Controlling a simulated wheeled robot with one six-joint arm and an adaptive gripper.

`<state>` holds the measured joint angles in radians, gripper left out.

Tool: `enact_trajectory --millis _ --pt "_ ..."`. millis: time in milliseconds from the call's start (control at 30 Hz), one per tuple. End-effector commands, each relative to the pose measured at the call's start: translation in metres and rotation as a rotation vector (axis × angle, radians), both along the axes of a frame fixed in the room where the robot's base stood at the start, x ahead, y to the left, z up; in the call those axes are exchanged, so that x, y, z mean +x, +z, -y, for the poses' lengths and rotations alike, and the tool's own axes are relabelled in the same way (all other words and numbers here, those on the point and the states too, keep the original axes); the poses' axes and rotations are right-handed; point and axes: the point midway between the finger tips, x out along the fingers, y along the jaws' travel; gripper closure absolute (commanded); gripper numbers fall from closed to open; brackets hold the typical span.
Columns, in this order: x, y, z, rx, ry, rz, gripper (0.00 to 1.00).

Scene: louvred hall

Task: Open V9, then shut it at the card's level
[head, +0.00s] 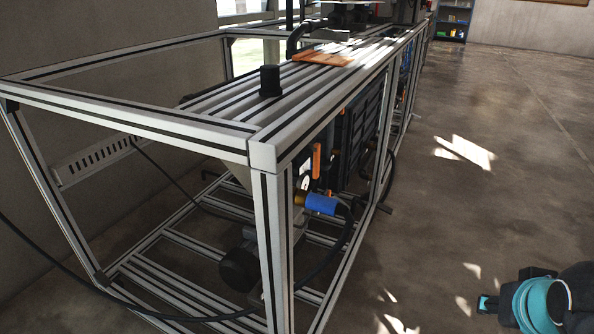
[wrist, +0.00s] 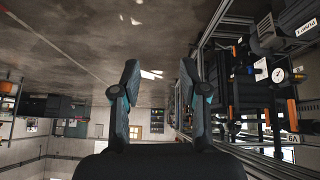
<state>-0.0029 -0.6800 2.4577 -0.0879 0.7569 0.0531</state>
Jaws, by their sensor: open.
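In the wrist view, which is upside down, a white label reading V9 (wrist: 291,139) shows at the right edge. An orange bar (wrist: 292,115) shows close to it; I cannot tell whether it is V9's handle or how it is set. A round white gauge (wrist: 278,75) shows above it in the picture. No readable card shows. My gripper (wrist: 160,72) is open and empty, its two fingers apart over floor, well to the left of the label. In the head view the valve cannot be picked out for sure.
An aluminium frame (head: 262,152) fills the left of the head view, with a blue cylinder (head: 320,203), an orange plate (head: 323,58) on top and a black hose. A PUMP 7 label (wrist: 281,28) shows in the wrist view. The floor (head: 480,130) to the right is clear.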

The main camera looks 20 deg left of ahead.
Motion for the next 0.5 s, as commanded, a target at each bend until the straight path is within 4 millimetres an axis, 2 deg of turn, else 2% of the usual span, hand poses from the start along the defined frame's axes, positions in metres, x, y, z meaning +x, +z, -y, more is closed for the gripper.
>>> enact_trajectory --millis 33,133,267,300,367,500 --pt "0.025 0.006 0.005 -0.025 -0.004 0.054 0.56" --pt "0.082 0.030 0.011 -0.080 0.010 0.205 0.56" --pt "0.157 0.061 -0.001 -0.118 0.085 0.411 0.56" --pt "0.178 0.070 -0.008 -0.122 0.119 0.471 0.56" --pt "0.208 0.081 -0.023 -0.117 0.179 0.558 0.56" --pt "0.265 0.099 -0.071 -0.065 0.359 0.735 0.56"
